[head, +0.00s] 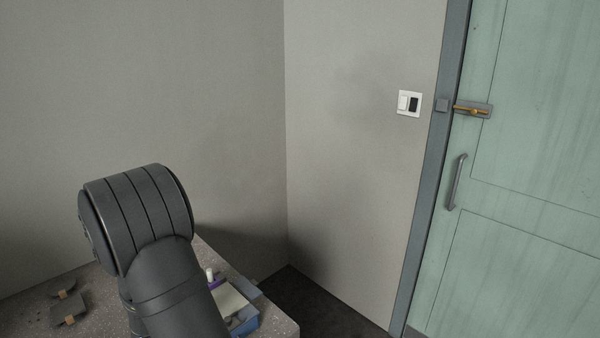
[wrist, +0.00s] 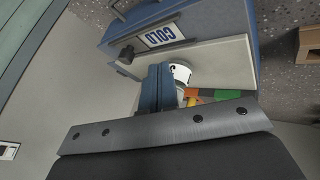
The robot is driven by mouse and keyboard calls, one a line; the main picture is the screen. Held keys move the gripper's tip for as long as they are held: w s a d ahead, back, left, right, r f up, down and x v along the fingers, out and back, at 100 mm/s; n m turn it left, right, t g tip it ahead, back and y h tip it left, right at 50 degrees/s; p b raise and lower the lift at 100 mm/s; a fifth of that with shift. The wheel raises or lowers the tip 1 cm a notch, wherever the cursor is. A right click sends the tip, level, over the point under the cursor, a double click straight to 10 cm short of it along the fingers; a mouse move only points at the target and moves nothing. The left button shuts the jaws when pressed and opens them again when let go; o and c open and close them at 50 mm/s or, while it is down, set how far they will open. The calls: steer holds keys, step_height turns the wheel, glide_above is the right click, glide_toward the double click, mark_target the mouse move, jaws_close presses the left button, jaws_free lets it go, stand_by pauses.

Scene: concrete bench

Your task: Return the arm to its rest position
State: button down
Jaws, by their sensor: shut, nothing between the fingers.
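My gripper (wrist: 160,72) shows in the wrist view as dark blue fingers beyond a grey plate, pressed together with nothing between them. The fingers are in front of a cream panel of a blue box labelled COLD. A white round item shows just to the right of the fingers; I cannot tell whether they touch it. In the head view my arm bends over the bench (head: 270,308) at lower left, and the gripper itself is hidden there.
The blue box (wrist: 205,20) is close to the gripper, with green and orange items beside it. In the head view a dark item with tan parts (head: 68,308) lies on the bench at left. A green door (head: 530,160) and a wall switch (head: 409,103) are at right.

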steer(key=x, duration=0.3)
steer(key=shift+w+d+f, duration=0.1)
steer(key=shift+w+d, duration=0.05)
steer(key=shift+d, duration=0.05)
steer(key=s+a, duration=0.5)
steer(key=v, duration=1)
steer(key=w+d+r+m+g+h, duration=0.1)
steer(key=w+d+r+m+g, duration=0.3)
steer(key=w+r+m, duration=0.4)
steer(key=shift+d+r+m, duration=0.65)
steer(key=shift+r+m, duration=0.15)
steer(key=shift+r, duration=1)
steer(key=s+a+f+n+t+y, duration=0.1)
steer(key=s+a+f+n+t, duration=0.35)
steer(key=s+f+n, duration=0.5)
steer(key=a+x, duration=0.1)
steer(key=x, duration=0.6)
steer(key=shift+f, duration=0.3)
